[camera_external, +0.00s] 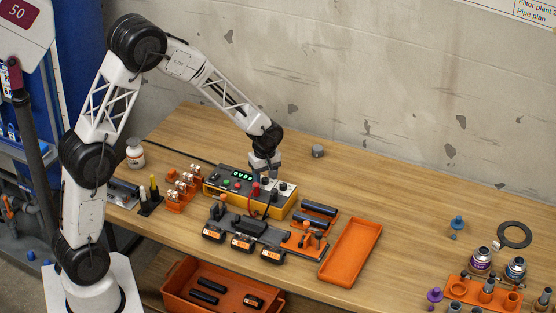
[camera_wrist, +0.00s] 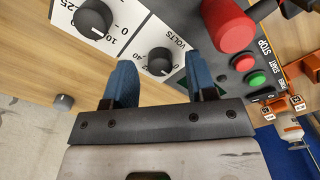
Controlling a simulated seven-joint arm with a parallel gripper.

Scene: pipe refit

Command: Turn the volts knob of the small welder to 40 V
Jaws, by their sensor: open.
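The small welder (camera_external: 222,188) is a yellow and grey box on the bench, with a lit green display whose reading is too small to be sure of. In the wrist view its volts knob (camera_wrist: 159,61) is a round black knob on a white panel, beside the word VOLTS and marks that include 0 and 40. Its exact pointer position is not clear. My gripper (camera_external: 264,170) is over the welder's right part, pointing down. In the wrist view my open gripper (camera_wrist: 160,76) has a blue finger on either side of the knob, apart from it.
A second black knob (camera_wrist: 94,19) sits close to the volts knob. A red terminal (camera_wrist: 229,31), red stop button (camera_wrist: 243,62) and green start button (camera_wrist: 257,80) are on the other side. A grey cylinder (camera_external: 318,151) stands behind the welder; an orange tray (camera_external: 350,252) lies right.

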